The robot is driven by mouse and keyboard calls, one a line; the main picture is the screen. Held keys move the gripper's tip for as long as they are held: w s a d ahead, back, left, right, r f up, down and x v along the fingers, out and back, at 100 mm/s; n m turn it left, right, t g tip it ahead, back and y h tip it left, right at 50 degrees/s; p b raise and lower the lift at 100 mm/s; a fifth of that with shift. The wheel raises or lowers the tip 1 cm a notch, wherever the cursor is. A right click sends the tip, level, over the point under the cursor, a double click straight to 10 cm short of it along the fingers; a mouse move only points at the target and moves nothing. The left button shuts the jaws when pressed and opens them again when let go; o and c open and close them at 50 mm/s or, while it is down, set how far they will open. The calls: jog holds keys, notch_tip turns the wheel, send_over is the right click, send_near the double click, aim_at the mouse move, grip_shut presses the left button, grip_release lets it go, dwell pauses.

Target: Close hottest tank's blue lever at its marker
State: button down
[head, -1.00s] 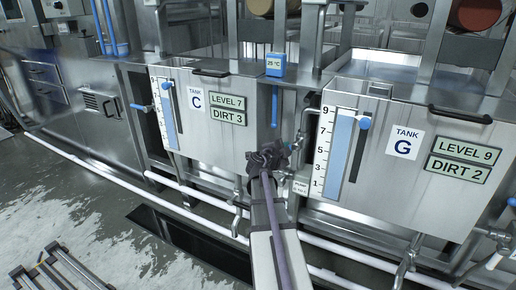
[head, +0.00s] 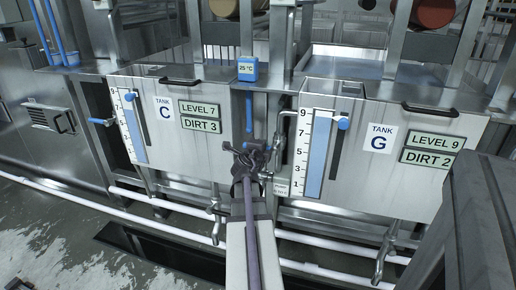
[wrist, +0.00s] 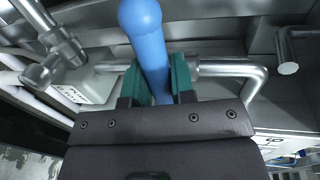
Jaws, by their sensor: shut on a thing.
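My gripper (head: 252,152) is in front of the gap between tank C (head: 185,150) and tank G (head: 390,175). In the wrist view its green fingers (wrist: 158,85) are shut on a blue lever (wrist: 147,35), whose rounded end sticks out past them. In the head view the gripper hides most of the grip. A blue 25 °C display (head: 247,69) stands above the gap, with a blue rod (head: 249,110) below it. Another blue lever (head: 101,122) is at tank C's left. I cannot make out a marker or any other temperature.
Metal pipes (wrist: 235,70) run close beside the fingers. A pump label (head: 283,188) is right of the gripper. White pipes (head: 330,250) run low along the tanks. A dark box-like shape (head: 490,220) fills the lower right. Open floor (head: 50,225) lies at the left.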

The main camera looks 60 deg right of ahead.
jog(key=c, duration=1)
grip_release()
